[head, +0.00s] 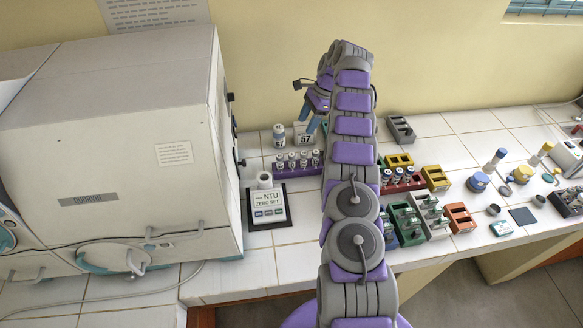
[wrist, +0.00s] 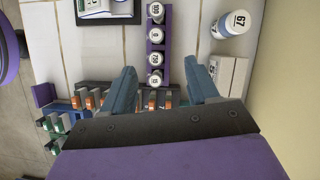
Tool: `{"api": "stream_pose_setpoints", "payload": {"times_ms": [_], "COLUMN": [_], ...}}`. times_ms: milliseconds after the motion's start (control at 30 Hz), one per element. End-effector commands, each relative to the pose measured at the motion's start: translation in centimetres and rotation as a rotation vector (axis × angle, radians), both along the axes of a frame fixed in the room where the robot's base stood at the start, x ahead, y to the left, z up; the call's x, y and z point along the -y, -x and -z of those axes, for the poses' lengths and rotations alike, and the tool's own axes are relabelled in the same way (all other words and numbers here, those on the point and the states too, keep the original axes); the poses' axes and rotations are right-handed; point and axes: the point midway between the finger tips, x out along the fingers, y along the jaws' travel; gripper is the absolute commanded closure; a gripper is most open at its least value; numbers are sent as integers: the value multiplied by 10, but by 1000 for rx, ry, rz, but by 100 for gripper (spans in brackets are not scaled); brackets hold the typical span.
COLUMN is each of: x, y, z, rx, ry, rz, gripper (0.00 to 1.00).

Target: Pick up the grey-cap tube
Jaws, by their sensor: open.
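I cannot tell for sure which tube has the grey cap. Several tubes with pale, numbered tops (head: 292,161) stand upright in a purple rack (head: 283,171) beside the white machine. The wrist view shows these tubes (wrist: 156,35) in a line in the purple rack (wrist: 166,36). A separate pale tube (head: 279,136) stands behind the rack; it also shows in the wrist view (wrist: 231,24). My gripper (head: 309,122) is open above the rack's right end. In the wrist view, its blue fingers (wrist: 161,70) straddle the rack's line, apart from each other. No held tube shows.
A big white machine (head: 120,150) stands left. A meter marked NTU (head: 268,202) stands in front of the purple rack. A red rack with tubes (head: 403,183), a yellow block (head: 436,178) and green racks (head: 407,222) crowd the right. Bare tiles (head: 450,150) lie farther back.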

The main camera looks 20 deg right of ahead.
Motion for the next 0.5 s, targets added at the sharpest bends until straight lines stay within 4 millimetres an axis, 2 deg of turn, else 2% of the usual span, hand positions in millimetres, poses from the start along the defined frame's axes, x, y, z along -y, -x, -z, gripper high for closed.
{"api": "stream_pose_setpoints", "payload": {"times_ms": [33,500], "x": [-4,-20], "y": [-1,-1], "z": [8,48], "rx": [1,0], "ry": [0,-1], "rz": [-4,-2], "gripper": [40,40]}}
